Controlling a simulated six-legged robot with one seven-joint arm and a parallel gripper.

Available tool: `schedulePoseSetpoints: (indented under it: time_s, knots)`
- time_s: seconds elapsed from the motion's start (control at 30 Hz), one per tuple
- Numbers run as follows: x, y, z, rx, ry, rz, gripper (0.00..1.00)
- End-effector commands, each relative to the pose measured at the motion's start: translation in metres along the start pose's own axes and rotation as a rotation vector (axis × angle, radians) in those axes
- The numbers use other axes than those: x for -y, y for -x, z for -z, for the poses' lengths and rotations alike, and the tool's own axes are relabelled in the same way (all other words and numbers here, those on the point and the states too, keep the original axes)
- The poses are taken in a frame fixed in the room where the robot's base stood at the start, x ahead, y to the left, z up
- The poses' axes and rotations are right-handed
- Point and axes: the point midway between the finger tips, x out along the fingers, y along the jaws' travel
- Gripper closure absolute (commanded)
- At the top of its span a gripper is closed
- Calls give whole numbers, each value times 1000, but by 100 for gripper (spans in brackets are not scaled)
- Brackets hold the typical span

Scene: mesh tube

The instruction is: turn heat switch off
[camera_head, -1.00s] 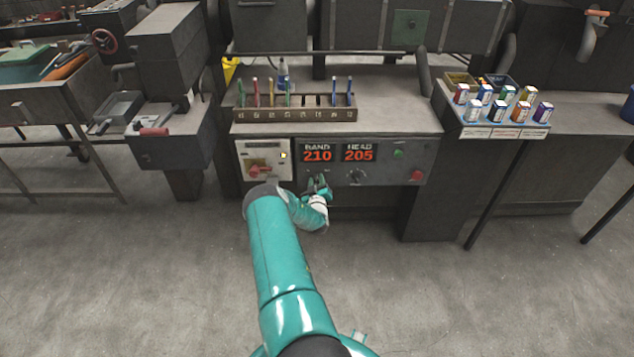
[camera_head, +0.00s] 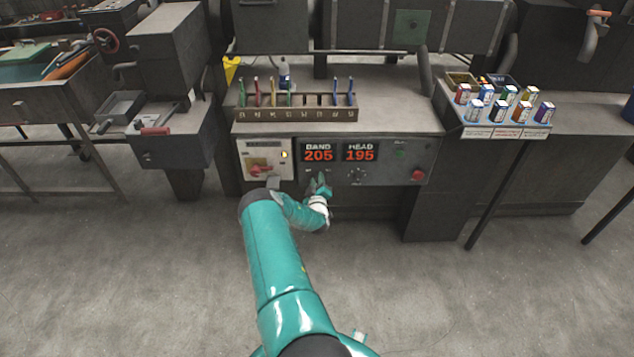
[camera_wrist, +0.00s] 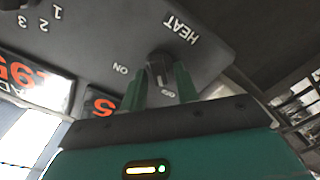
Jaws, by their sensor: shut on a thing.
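The heat switch (camera_wrist: 160,68) is a dark knob on a grey panel, under the word HEAT in the wrist view. An ON mark stands to its left. Another label, partly covered, is close to the knob between my fingers, and I cannot read it fully. My gripper (camera_wrist: 162,80) is shut on the heat switch, with one green finger on each side. In the head view my gripper (camera_head: 320,182) is at the panel just below the BAND display (camera_head: 318,155) and hides the switch. I cannot tell its exact setting.
A HEAD display (camera_head: 361,152) reads 195 and BAND reads 205. A dial (camera_head: 356,177) and a red button (camera_head: 418,175) are to the right. A white panel with a red handle (camera_head: 260,170) is to the left. A rack of tools (camera_head: 296,114) stands above.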

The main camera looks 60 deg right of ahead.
Motion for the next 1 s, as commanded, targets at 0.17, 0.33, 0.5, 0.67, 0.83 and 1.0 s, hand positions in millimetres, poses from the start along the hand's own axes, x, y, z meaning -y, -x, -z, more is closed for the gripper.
schedulePoseSetpoints:
  time_s: [0.17, 0.33, 0.5, 0.67, 0.83, 1.0]
  knots:
    - [1, 1, -1, 2, 0, 1, 64]
    - [0, 1, 0, 1, 0, 1, 64]
    - [0, 11, 0, 2, 0, 1, 64]
    - [1, 37, 0, 4, 1, 2, 64]
    - [1, 74, -1, 4, 1, 2, 64]
    - [1, 110, 0, 3, 1, 3, 64]
